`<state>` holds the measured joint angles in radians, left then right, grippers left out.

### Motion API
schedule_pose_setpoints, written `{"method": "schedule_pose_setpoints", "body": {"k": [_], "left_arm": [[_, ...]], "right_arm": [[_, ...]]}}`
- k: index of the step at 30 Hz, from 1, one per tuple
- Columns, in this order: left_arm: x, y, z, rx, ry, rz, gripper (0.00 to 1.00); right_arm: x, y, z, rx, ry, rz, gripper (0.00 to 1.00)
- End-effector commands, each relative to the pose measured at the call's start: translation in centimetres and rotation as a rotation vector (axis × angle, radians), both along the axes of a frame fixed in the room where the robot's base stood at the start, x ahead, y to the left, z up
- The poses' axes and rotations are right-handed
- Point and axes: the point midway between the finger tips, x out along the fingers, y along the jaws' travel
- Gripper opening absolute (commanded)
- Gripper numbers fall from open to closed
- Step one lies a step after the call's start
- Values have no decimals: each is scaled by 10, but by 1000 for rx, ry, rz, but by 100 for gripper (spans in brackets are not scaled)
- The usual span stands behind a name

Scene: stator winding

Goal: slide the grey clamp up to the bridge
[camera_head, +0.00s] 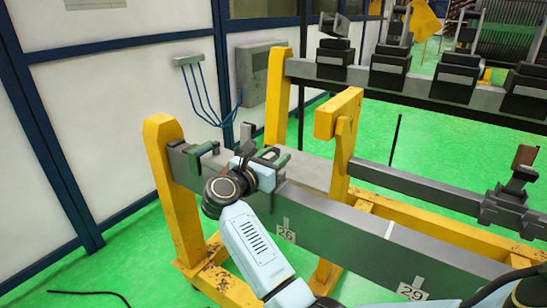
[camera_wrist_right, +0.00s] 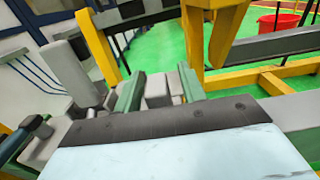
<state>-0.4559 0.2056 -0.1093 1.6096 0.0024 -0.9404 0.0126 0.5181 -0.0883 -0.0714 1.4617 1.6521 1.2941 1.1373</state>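My right gripper (camera_head: 264,160) is over the left part of the long grey beam (camera_head: 340,232). In the right wrist view its two green-grey fingers (camera_wrist_right: 160,90) stand apart, with small grey blocks (camera_wrist_right: 157,88) between them. These look like part of the grey clamp, whose taller upright block (camera_wrist_right: 75,72) is just left of the fingers. My wrist hides much of the clamp in the head view. Whether the fingers press on it I cannot tell. The yellow bridge (camera_head: 338,114) stands to the right of the gripper, apart from it. My left gripper is not in view.
A green bracket (camera_head: 200,153) sits on the beam left of my wrist, near a yellow end post (camera_head: 165,160). Tags 26 (camera_head: 286,231) and 29 (camera_head: 412,290) hang on the beam. A parallel rail (camera_head: 420,187) with a dark fixture (camera_head: 507,200) is at the right.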

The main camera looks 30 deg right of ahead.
Motion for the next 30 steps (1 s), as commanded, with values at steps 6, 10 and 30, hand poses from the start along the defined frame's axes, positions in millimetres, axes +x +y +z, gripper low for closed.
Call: {"method": "schedule_pose_setpoints", "body": {"k": [6, 10, 30], "left_arm": [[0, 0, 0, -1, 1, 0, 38], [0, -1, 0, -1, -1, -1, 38], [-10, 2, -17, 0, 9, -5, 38]], "right_arm": [[0, 0, 0, -1, -1, 1, 40], [-2, 7, 0, 0, -1, 2, 40], [-45, 109, 0, 2, 1, 1, 40]]}}
